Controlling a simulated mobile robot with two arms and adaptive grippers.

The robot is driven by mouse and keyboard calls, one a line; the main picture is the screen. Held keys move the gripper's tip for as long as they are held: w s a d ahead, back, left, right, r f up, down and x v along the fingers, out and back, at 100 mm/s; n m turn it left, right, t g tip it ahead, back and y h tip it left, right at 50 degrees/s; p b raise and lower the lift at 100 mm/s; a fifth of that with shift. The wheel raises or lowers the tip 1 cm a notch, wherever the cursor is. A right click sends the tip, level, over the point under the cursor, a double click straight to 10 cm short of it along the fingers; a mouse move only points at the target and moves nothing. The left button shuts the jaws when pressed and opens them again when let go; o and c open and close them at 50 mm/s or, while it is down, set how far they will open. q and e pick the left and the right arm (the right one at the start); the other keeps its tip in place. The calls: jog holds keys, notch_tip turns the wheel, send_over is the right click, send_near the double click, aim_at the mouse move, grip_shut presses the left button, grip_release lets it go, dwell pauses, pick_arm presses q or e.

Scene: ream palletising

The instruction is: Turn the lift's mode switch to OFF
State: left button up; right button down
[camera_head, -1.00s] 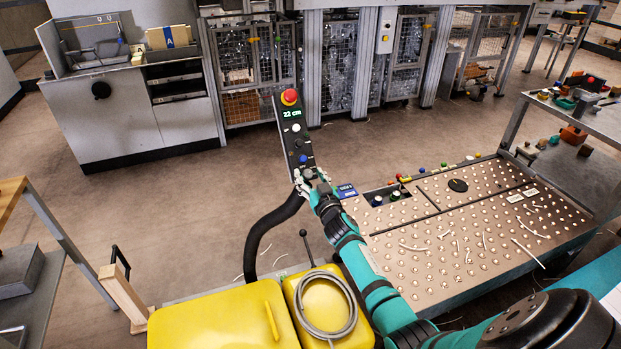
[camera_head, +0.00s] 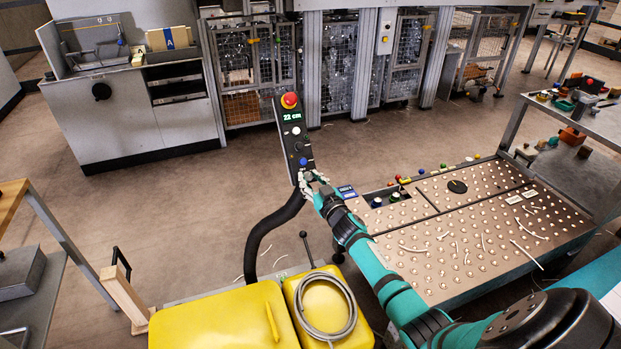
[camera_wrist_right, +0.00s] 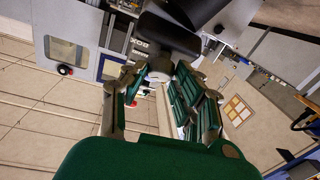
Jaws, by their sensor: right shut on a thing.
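The lift's control panel (camera_head: 293,134) is a dark upright box with a red mushroom button (camera_head: 289,100) on top, a green "22 cm" display (camera_head: 291,116), a white button and a blue button. The mode switch (camera_head: 309,176) is a grey knob at the panel's lower end, partly hidden by my fingers. My right gripper (camera_head: 312,182) is shut on the mode switch. In the right wrist view my gripper's fingers (camera_wrist_right: 160,95) close around a dark knob, whose pointer I cannot read. My left gripper is not in view.
A black hose (camera_head: 257,232) curves down from the panel. A yellow lift cover (camera_head: 222,320) with a coiled grey cable (camera_head: 325,306) lies below. A ball-studded table (camera_head: 452,240) stands at right. Open floor lies left of the panel.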

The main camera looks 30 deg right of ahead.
jog(key=n+y, duration=0.1)
jog(key=n+y+p, duration=0.1)
jog(key=n, duration=0.1)
jog(key=n+y, duration=0.1)
jog(key=shift+d+r+n+p, duration=0.1)
jog(key=shift+d+n+p, duration=0.15)
jog(key=shift+n+p, duration=0.05)
jog(key=shift+d+n+g+y+p, duration=0.15)
jog(key=shift+n+g+y, duration=0.3)
jog(key=shift+n+y, duration=0.55)
jog(key=shift+a+n+g+y+p, duration=0.15)
jog(key=shift+n+g+y, duration=0.4)
jog(key=shift+n, duration=0.85)
jog(key=shift+y, duration=0.25)
jog(key=c, duration=1)
grip_release()
jog(key=shift+s+d, duration=0.15)
jog(key=v, duration=1.1)
jog(key=shift+s, duration=0.35)
jog(key=shift+r, duration=0.1)
